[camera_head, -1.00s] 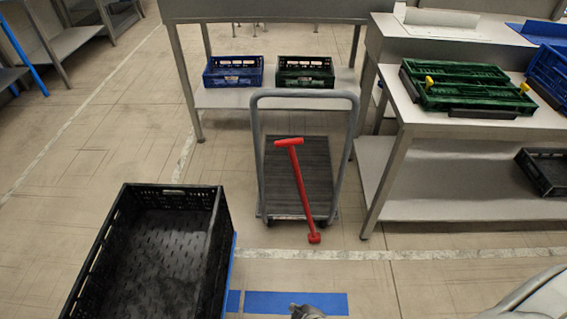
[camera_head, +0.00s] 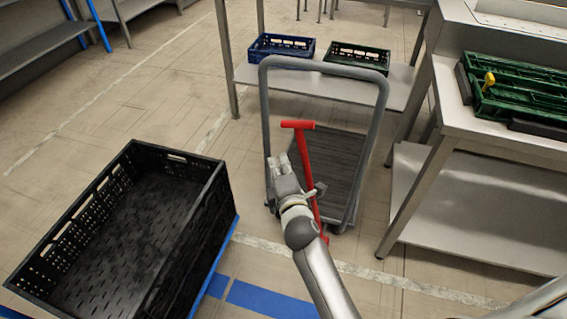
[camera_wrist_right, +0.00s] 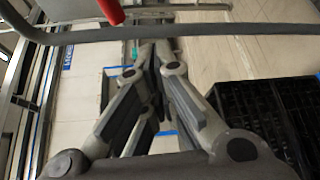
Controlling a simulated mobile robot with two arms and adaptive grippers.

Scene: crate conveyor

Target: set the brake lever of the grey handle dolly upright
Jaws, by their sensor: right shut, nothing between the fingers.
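The grey handle dolly has a dark ribbed deck (camera_head: 335,165) and a tall grey hoop handle (camera_head: 268,110). Its red brake lever with a T-shaped top (camera_head: 297,125) slants from upper left to lower right in the head view; its lower part is partly behind my right arm. My right gripper (camera_head: 280,162) is shut and empty, just left of the lever in the picture; I cannot tell whether they touch. In the wrist view a red lever end (camera_wrist_right: 112,10) shows at the top, apart from the fingertips (camera_wrist_right: 150,48), with a grey bar (camera_wrist_right: 215,32) crossing there. My left gripper is not in view.
A large black crate (camera_head: 222,180) stands at the left, near my right arm. A steel table (camera_head: 460,130) with green crates (camera_head: 515,95) stands at right. A low shelf behind the dolly holds a blue crate (camera_head: 282,45) and a dark green crate (camera_head: 357,56).

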